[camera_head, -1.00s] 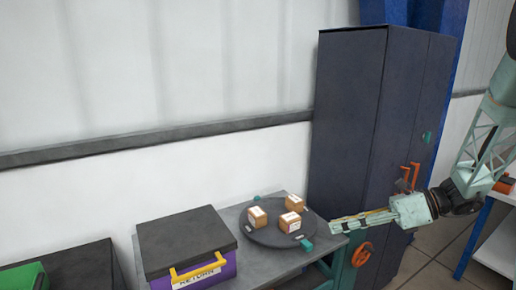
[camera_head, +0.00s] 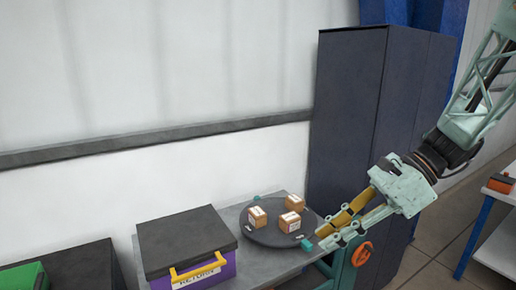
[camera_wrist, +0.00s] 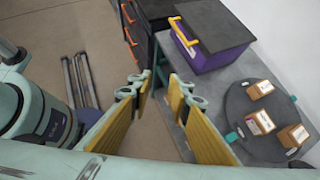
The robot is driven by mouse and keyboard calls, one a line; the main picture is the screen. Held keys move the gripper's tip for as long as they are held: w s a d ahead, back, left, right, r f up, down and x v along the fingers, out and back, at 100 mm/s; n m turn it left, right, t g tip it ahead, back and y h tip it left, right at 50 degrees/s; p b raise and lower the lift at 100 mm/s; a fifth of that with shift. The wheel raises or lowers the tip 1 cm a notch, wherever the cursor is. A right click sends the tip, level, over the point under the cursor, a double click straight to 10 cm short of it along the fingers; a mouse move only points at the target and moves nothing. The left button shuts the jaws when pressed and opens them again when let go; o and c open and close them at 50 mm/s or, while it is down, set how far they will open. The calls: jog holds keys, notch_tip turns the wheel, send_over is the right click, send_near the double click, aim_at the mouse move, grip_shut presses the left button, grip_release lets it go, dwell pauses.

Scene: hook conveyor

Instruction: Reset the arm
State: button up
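My gripper (camera_head: 324,238) is in front of the dark cabinet, just right of the round turntable, in the head view. In the wrist view my gripper (camera_wrist: 158,95) shows its two yellow-padded fingers apart with nothing between them. The fingertips stand near the right edge of the grey table, not visibly holding anything.
A dark round turntable (camera_head: 262,236) bears 3 small cartons, one being the right-hand carton (camera_head: 289,222). A purple box with a dark lid (camera_head: 186,238) stands left of it. The tall dark cabinet (camera_head: 345,110) rises behind my gripper. An orange handwheel (camera_head: 362,254) is below it. Open floor (camera_wrist: 85,35) shows left in the wrist view.

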jog(key=s+d+r+n+t+h, duration=0.1)
jog(key=s+r+n+h, duration=0.2)
jog(key=s+n, duration=0.3)
jog(key=s+d+r+n+t+h, duration=0.1)
jog(key=s+r+n+h, duration=0.2)
jog(key=s+n, duration=0.3)
jog(key=s+d+r+n+t+h, duration=0.2)
jog(key=s+n, duration=0.4)
jog(key=s, duration=0.8)
jog(key=shift+r+h, duration=0.4)
jog(key=shift+h, duration=0.3)
jog(key=shift+o, duration=0.7)
jog(key=shift+w+a, duration=0.1)
jog(key=shift+w, duration=0.05)
dwell(1.4)
